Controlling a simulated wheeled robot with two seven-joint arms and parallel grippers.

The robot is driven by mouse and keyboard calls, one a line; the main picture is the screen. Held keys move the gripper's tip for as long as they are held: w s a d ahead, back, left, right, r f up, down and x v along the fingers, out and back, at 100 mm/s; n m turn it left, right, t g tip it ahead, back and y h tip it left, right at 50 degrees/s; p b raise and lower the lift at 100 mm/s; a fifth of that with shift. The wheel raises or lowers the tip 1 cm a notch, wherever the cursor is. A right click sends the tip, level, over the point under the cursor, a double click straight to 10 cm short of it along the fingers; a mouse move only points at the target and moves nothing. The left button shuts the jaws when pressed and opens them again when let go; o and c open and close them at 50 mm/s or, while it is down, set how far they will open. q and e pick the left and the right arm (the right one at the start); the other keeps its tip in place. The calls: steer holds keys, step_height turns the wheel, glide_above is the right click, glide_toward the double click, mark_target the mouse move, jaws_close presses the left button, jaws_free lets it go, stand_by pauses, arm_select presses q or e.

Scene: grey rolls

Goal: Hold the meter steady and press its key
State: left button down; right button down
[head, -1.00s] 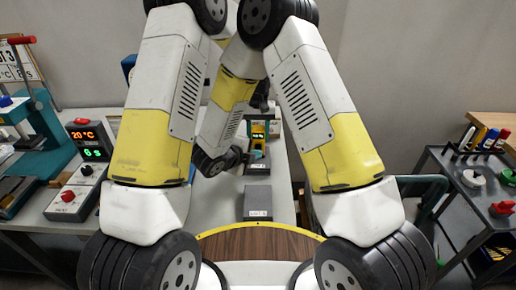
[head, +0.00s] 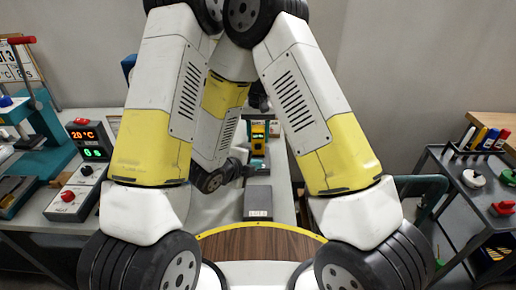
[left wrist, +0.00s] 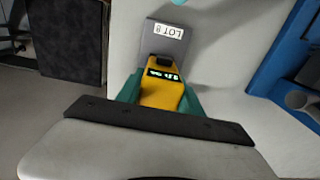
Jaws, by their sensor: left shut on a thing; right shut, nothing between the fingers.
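The yellow meter (head: 258,140) stands near the far end of the narrow grey table, its small lit display facing me. My left gripper (left wrist: 160,96) is shut on the meter, with teal fingers on both sides of it in the left wrist view. Its dark body shows partly behind the arm in the head view. The display's figures are too small to read surely, and I cannot make out the key. My right gripper (head: 257,164) is shut and empty, in front of the meter and apart from it. A teal tip (left wrist: 178,2) shows at the top of the left wrist view.
A grey block labelled LOT (left wrist: 165,42) lies beside the meter. Another grey block (head: 258,205) sits nearer me. A control box (head: 82,160) with lit displays and a teal press (head: 40,120) stand left. A dark cart (head: 455,190) stands right.

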stand_by(0.4)
arm_select(q)
steer(key=c, duration=0.7)
jaws_free()
